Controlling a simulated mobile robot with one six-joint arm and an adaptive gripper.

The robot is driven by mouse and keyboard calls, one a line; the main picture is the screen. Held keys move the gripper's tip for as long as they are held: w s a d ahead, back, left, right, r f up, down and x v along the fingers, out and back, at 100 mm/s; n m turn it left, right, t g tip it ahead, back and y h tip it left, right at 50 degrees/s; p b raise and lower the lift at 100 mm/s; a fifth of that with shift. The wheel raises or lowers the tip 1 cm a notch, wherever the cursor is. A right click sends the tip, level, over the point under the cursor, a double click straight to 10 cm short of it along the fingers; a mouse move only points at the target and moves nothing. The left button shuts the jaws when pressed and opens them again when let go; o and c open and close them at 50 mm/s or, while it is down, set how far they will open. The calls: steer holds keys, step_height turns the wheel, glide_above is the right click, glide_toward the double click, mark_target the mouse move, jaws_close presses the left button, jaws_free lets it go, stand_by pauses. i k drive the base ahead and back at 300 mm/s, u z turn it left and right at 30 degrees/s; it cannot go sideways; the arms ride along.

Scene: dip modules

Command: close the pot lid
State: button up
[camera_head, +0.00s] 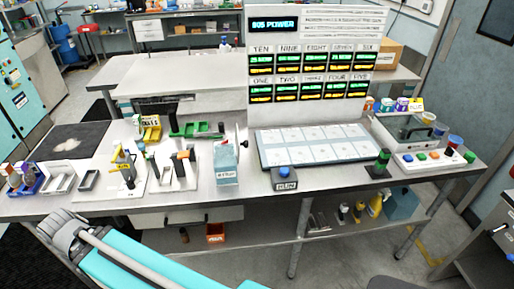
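The pot (225,164) is a small pale blue and white labelled container on the front of the bench, left of the wide white panel. A thin pale disc with a dark knob, which looks like its lid (237,140), stands nearly upright at the pot's upper right edge, so the pot appears open. The hinge and the inside are too small to make out. My gripper's fingers are not visible.
The RUN button box (285,179) stands right of the pot. The white panel (315,145) lies behind it, below the display board (313,60). Racks and tool holders (180,168) crowd the left side.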

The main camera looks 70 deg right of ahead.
mark_target(246, 143)
steer(key=u, duration=0.05)
steer(key=k, duration=2.1)
steer(key=z, duration=1)
steer(key=i, duration=1)
